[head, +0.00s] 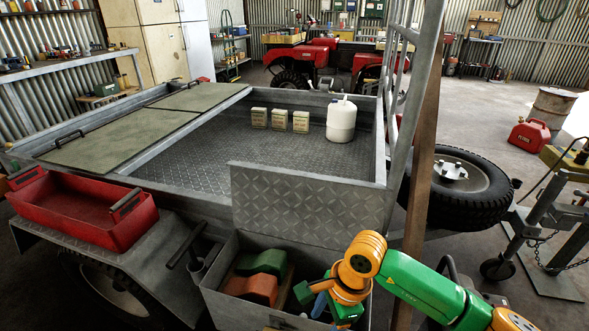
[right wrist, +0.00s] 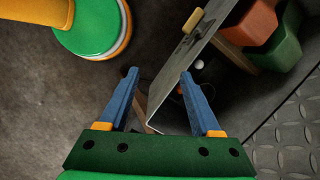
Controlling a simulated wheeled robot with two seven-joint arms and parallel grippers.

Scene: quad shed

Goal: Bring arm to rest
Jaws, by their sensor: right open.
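My right arm reaches in from the lower right of the head view, green and orange. My right gripper (head: 318,301) is low, at the right part of an open grey metal box (head: 224,303); the arm partly hides its fingers. In the right wrist view the two blue fingers of the gripper (right wrist: 158,76) stand apart with no object held between them. The box's wall edge (right wrist: 181,64) passes close by the right finger; I cannot tell whether they touch. My left gripper is out of view.
Green (head: 262,262) and red-orange (head: 250,289) blocks lie in the box. A trailer bed (head: 220,150) behind holds a white jug (head: 341,119) and several small boxes. A red tray (head: 75,207) sits at left, a spare wheel (head: 460,185) at right.

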